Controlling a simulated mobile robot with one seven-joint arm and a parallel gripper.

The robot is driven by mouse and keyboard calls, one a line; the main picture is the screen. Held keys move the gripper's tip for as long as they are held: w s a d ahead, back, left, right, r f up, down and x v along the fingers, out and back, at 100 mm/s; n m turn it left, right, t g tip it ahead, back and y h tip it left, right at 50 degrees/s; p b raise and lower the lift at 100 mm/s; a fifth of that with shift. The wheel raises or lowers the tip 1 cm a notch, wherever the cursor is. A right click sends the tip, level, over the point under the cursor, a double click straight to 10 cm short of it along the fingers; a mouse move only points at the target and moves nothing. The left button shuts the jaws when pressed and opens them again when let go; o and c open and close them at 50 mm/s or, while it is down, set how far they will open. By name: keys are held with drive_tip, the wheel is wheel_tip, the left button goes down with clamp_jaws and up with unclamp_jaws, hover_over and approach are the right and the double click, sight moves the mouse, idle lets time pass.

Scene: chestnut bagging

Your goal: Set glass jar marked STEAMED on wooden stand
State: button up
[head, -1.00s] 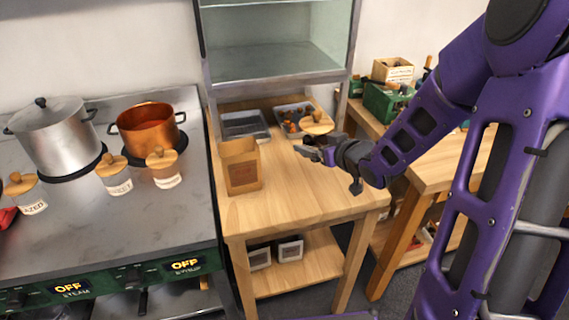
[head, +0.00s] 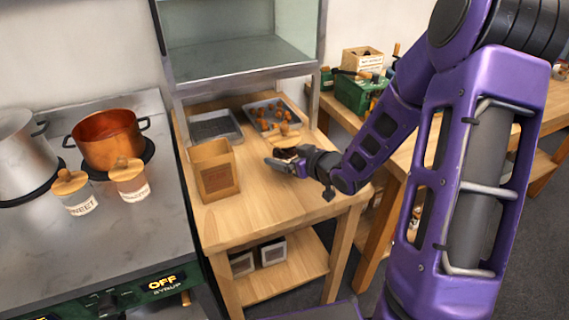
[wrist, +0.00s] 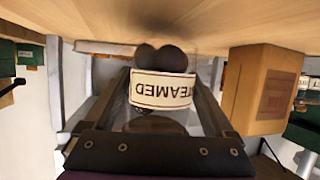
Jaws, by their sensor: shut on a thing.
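The glass jar marked STEAMED (wrist: 161,90) is between my gripper's fingers, its label upside down in the wrist view. Dark round pieces show in its end near the wood. In the head view its wooden lid (head: 286,139) shows above my gripper (head: 279,163), which is shut on the jar and hides most of it. The wooden stand (head: 290,205) looks to be the table with a lower shelf. The jar is over its top, upright and very close to the surface. A dark shadow lies there; I cannot tell whether it touches.
A wooden box (head: 215,172) stands left of my gripper. A grey tray (head: 214,125) and a tray of brown pieces (head: 281,107) lie behind. Two lidded jars, one at the left (head: 74,193) and one beside it (head: 129,181), stand on the stove. The table's front is clear.

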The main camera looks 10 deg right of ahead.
drive_tip(key=shift+f, duration=0.75)
drive_tip(key=shift+f, duration=0.15)
drive_tip(key=o, duration=1.5)
drive_tip(key=shift+f, duration=0.1)
